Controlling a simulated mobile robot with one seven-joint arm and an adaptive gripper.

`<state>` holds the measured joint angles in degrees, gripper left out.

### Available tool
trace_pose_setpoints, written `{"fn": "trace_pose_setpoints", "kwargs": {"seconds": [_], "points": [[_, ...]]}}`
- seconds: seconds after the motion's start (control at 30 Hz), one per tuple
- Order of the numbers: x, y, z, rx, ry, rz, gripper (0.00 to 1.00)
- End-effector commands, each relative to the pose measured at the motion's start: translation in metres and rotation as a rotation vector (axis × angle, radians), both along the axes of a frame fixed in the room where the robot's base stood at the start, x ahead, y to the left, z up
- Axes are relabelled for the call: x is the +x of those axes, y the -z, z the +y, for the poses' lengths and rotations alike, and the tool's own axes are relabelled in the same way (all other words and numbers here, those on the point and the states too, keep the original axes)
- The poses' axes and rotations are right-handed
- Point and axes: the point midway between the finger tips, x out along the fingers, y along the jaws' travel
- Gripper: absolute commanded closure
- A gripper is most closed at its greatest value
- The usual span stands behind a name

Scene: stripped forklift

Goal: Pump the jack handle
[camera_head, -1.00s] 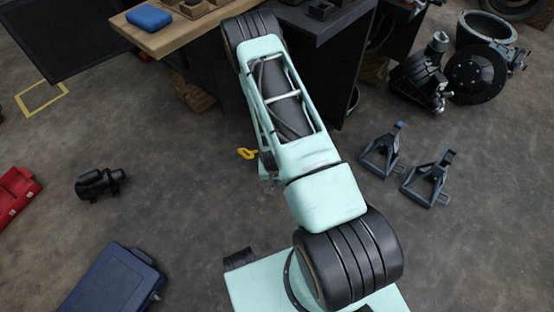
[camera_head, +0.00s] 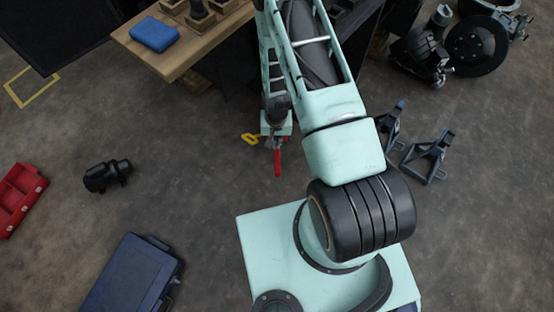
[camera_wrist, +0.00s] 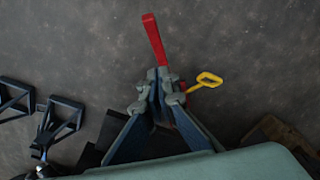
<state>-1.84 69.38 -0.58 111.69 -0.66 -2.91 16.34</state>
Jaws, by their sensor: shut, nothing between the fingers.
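The red jack handle (camera_head: 278,161) sticks out below the end of my arm in the head view. In the wrist view the red handle (camera_wrist: 153,40) rises past the fingertips, and a bit of red shows behind the right finger. My gripper (camera_wrist: 157,82) is shut and empty, its fingertips close to the handle's lower part. Whether they touch it I cannot tell. My gripper (camera_head: 272,141) is mostly hidden under my wrist in the head view. A yellow looped handle (camera_wrist: 208,80) lies right of the fingers. The jack's body is largely hidden by my gripper.
A wooden bench (camera_head: 185,58) carries a blue box (camera_head: 155,35). Dark jack stands (camera_head: 428,157) stand right of my arm. A black motor (camera_head: 107,176), a red tray (camera_head: 20,195) and a blue case (camera_head: 130,278) lie on the left floor.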

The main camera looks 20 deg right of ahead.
Motion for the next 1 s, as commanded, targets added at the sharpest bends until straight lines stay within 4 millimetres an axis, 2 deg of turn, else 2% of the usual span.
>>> {"fn": "trace_pose_setpoints", "kwargs": {"seconds": [0.17, 0.27, 0.77, 1.0], "points": [[0.000, 0.003, 0.000, 0.000, 0.000, 0.000, 1.00], [-0.001, 0.011, 0.000, -0.001, 0.000, 0.001, 1.00], [0.003, 0.101, -0.001, -0.001, 0.000, 0.000, 1.00], [-0.014, 0.127, 0.003, -0.001, -0.001, 0.000, 1.00]]}}
